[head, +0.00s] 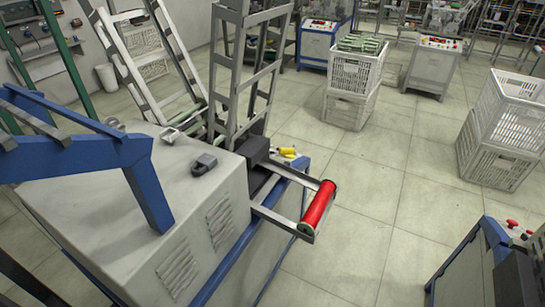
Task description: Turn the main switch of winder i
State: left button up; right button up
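A winder with a large off-white cabinet (100,192) fills the left foreground. A red bobbin (318,206) sits in a grey frame at its right side. I cannot read any label, so I cannot tell which machine is winder i. No main switch can be made out clearly on this cabinet. A control panel with red buttons (512,224) shows on a machine at the lower right edge. Farther panels with small red knobs top a blue-and-white machine (319,24) and a white machine (436,42) at the back. Neither of my grippers is in view.
A dark grey padlock-shaped object (204,164) lies on the cabinet top. A yellow object (288,152) is behind the bobbin frame. Stacked white crates stand at the centre back (354,78) and right (512,115). The tiled floor (375,180) between is clear.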

aim_at(285, 152)
jog(key=i+l, duration=0.1)
jog(key=l, duration=0.15)
jog(key=i+l, duration=0.15)
jog(key=l+u, duration=0.15)
jog(key=u, duration=0.55)
jog(key=i+l+u, duration=0.25)
jog(key=l+u, duration=0.2)
jog(key=l, duration=0.2)
jog(key=i+l+u, duration=0.25)
jog(key=l+u, duration=0.25)
jog(key=l, duration=0.2)
jog(key=k, duration=0.05)
